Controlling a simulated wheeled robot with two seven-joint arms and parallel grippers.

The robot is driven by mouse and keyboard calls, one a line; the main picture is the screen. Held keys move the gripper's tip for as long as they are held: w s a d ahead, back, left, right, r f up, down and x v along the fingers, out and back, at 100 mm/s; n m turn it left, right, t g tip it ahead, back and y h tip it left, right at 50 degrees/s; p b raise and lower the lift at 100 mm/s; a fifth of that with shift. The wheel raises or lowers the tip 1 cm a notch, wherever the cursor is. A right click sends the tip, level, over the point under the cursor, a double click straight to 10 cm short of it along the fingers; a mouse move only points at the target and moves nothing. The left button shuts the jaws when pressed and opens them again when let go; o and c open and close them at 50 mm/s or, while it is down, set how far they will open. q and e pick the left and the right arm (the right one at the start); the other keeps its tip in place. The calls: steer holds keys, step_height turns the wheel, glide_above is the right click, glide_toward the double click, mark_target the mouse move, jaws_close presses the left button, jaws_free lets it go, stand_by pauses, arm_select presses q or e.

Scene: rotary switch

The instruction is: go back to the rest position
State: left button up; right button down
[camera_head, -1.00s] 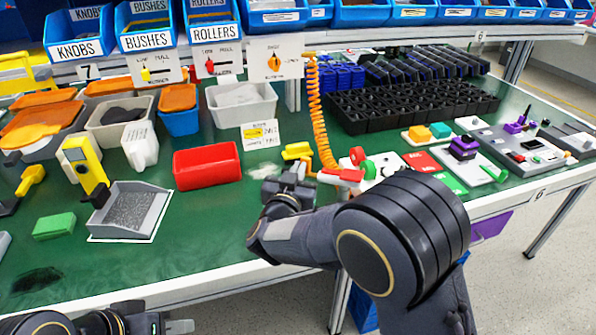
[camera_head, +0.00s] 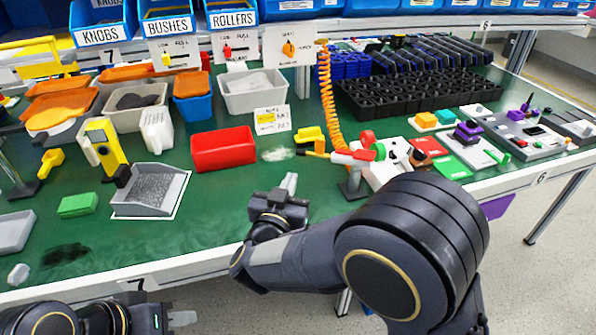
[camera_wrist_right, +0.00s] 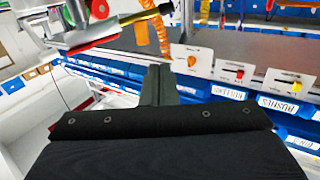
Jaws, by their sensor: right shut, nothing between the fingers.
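My right gripper (camera_head: 289,185) is shut and empty above the front part of the green bench, left of the red-and-white tool (camera_head: 350,155) on the orange coiled cord. Its closed fingers also show in the right wrist view (camera_wrist_right: 159,85), with nothing between them. My left gripper (camera_head: 180,318) is at the bottom left, in front of the bench's front edge. Only a pale fingertip part of it shows, and whether it is open is unclear.
A red bin (camera_head: 223,149), a grey tray (camera_head: 150,190) and a green block (camera_head: 78,205) lie on the bench (camera_head: 225,215). A black rack (camera_head: 400,95) stands behind right. Blue labelled bins (camera_head: 231,14) line the back. Bare bench lies left of my right gripper.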

steer(key=shift+s+a, duration=0.2)
steer(key=shift+s, duration=0.3)
steer(key=s+d+r+g+y, duration=0.2)
steer(key=d+r+g+y, duration=0.2)
steer(key=d+y, duration=0.65)
steer(key=s+d+f+g+h, duration=0.1)
steer(key=s+d+f+g, duration=0.25)
steer(key=s, duration=0.45)
steer(key=s+d+f+g+h, duration=0.1)
steer(key=s+d+f+g, duration=0.1)
steer(key=s+d, duration=0.45)
steer(key=s+d+f+g+h, duration=0.1)
steer(key=s+d+f+g, duration=0.15)
steer(key=s, duration=0.75)
step_height(320, 180, up, 12)
steer(key=n+p, duration=0.1)
steer(key=p, duration=1.1)
steer(key=shift+s+d+r, duration=0.15)
steer(key=shift+s+d, duration=0.05)
steer(key=shift+d, duration=0.2)
